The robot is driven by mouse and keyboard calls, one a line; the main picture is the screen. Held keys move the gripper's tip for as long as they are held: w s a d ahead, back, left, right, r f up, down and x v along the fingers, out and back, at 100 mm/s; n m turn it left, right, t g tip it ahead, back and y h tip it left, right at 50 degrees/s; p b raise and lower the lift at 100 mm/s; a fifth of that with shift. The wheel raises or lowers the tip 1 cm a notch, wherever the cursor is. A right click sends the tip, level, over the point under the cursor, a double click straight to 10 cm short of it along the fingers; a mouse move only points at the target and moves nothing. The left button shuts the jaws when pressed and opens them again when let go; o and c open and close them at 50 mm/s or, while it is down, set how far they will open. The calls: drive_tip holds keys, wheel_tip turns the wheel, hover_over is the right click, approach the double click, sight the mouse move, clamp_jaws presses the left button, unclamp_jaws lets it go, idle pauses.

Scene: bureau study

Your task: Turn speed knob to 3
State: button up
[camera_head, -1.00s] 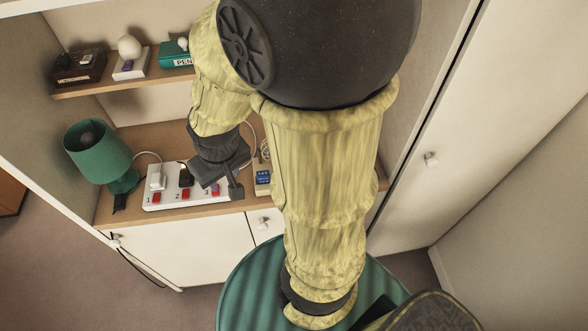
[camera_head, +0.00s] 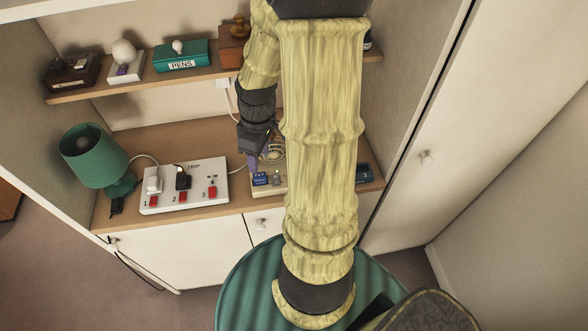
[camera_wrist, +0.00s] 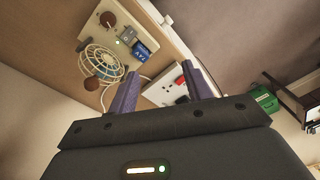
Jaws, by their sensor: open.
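A cream board (camera_wrist: 142,28) with a small wire-caged fan (camera_wrist: 100,62) beside it shows in the wrist view. On the board are a dark red round knob (camera_wrist: 108,18) with a pale pointer, a grey block (camera_wrist: 127,35) and a blue label (camera_wrist: 140,50). I cannot read the knob's setting. In the head view the board (camera_head: 256,191) lies on the lower shelf, partly hidden by my arm; the knob is not visible there. My gripper (camera_wrist: 164,82) is open and empty, its purple fingers apart. In the head view my gripper (camera_head: 253,163) is just above the board's left part.
A white power strip (camera_head: 208,196) with red switches and plugs lies left of the board. A green lamp (camera_head: 95,160) stands farther left. The upper shelf (camera_head: 150,85) holds a metronome box (camera_head: 72,72) and a green pens box (camera_head: 180,56). A cord runs behind the strip.

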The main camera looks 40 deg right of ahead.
drive_tip(key=s+d+n+t+y, duration=0.1)
drive_tip(key=s+d+n, duration=0.1)
drive_tip(key=d, duration=0.6)
drive_tip(key=s+d+n+t+y, duration=0.1)
drive_tip(key=d+n, duration=0.3)
drive_tip(key=d, duration=0.4)
drive_tip(key=shift+s+d+f+y+p, duration=0.3)
drive_tip(key=shift+s+d+f+y, duration=0.1)
drive_tip(key=shift+s+y, duration=0.2)
drive_tip(key=shift+a+f, duration=0.1)
drive_tip(key=p+x, duration=0.2)
drive_tip(key=x, duration=1.5)
drive_tip(key=shift+w+f, duration=0.15)
drive_tip(key=c, duration=1)
